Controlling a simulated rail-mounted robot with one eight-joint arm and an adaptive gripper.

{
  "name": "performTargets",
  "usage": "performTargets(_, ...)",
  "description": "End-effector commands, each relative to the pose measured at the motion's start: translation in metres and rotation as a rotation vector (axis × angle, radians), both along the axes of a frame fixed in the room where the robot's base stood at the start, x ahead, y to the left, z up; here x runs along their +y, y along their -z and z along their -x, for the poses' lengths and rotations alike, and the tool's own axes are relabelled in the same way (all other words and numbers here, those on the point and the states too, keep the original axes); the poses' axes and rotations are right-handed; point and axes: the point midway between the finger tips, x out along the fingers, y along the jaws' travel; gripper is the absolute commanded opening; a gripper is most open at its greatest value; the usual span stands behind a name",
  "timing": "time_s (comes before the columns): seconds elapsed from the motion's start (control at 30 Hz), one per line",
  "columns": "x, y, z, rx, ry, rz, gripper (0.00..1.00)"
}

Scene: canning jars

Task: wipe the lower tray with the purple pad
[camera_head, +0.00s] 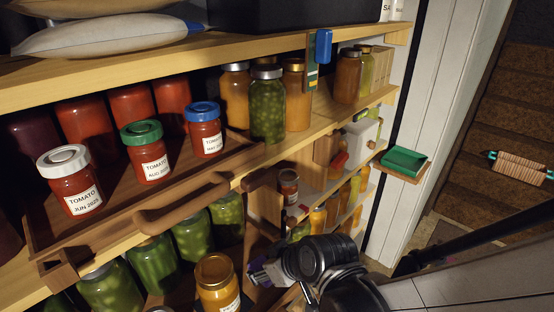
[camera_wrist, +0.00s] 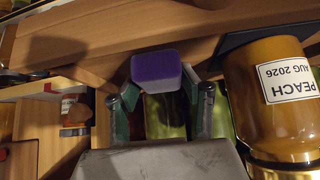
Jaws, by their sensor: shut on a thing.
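The purple pad (camera_wrist: 156,68) is held at the fingertips of my gripper (camera_wrist: 162,92) in the wrist view, below a long wooden bar (camera_wrist: 105,35). Whether the pad touches wood is unclear. In the head view, my gripper (camera_head: 268,272) is low, right of the amber-filled jar; the pad is hard to make out there. A wooden tray (camera_head: 110,228) with a bar handle (camera_head: 195,190) along its front holds three labelled tomato jars. I cannot tell whether a separate lower tray shows; the space beneath is mostly hidden by jars and my arm.
A peach jar (camera_wrist: 285,95) stands close right of my gripper in the wrist view. Several green pickle jars (camera_head: 152,262) and the amber-filled jar (camera_head: 217,283) crowd the lower shelf.

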Motion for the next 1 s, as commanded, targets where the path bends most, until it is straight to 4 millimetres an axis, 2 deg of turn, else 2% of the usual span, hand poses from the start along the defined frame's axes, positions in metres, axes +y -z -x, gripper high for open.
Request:
performTargets(0.3, -0.013, -0.003, 0.020, 0.001, -0.018, 0.001, 0.14)
performTargets(0.37, -0.009, 0.003, 0.014, 0.002, -0.014, 0.000, 0.14)
performTargets(1.0, 0.025, 0.001, -0.029, 0.000, 0.012, 0.001, 0.14)
